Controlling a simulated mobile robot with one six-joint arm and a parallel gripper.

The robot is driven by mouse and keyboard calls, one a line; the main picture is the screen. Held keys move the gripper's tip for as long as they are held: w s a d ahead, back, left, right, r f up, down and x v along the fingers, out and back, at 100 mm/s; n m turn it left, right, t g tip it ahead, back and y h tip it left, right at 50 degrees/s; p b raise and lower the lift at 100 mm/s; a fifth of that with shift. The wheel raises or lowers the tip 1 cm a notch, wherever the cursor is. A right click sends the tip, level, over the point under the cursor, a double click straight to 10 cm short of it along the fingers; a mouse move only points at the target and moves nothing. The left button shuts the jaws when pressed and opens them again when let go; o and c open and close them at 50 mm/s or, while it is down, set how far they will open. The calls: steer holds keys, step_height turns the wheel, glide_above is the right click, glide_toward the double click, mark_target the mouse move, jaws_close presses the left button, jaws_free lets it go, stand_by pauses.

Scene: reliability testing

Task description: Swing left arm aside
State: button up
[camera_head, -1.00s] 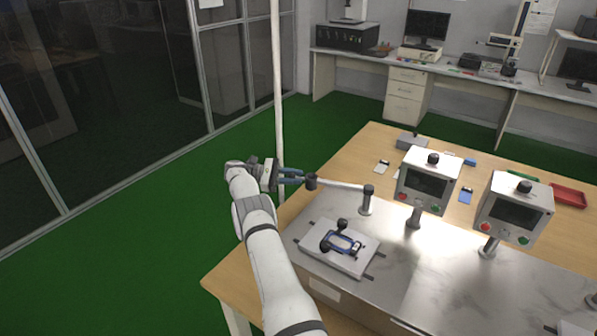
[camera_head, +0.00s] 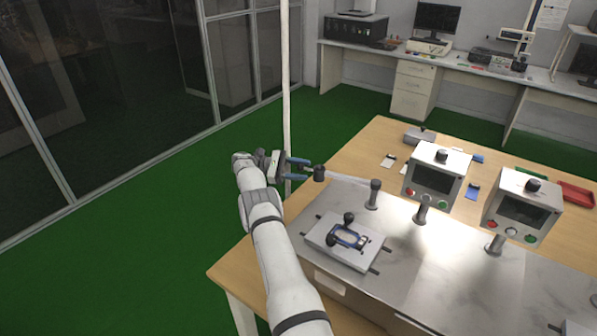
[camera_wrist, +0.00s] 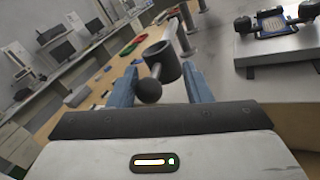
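The left swing arm is a pale bar (camera_head: 346,181) on a dark-topped post (camera_head: 373,195) at the left of the metal plate. It reaches left over the table edge and ends in a dark cylinder (camera_head: 319,173). In the wrist view, the cylinder (camera_wrist: 162,62) is hollow, with a dark ball knob (camera_wrist: 148,91) on its near side. My gripper (camera_head: 307,170) is at this end, fingers apart. In the wrist view, its blue fingers (camera_wrist: 158,90) stand either side of the knob with visible gaps. I cannot tell whether either finger touches the cylinder.
A grey fixture (camera_head: 345,241) with a blue-framed part (camera_head: 347,236) lies near the post. Two screen boxes (camera_head: 436,173) (camera_head: 522,207) stand to the right. A red tray (camera_head: 577,194) is at the far right. Green floor (camera_head: 130,240) is open left of the table.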

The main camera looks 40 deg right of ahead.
step_height(320, 180, up, 9)
steer(key=shift+r, duration=0.1)
steer(key=shift+r+p, duration=0.45)
steer(key=shift+p, duration=0.1)
stand_by(0.4)
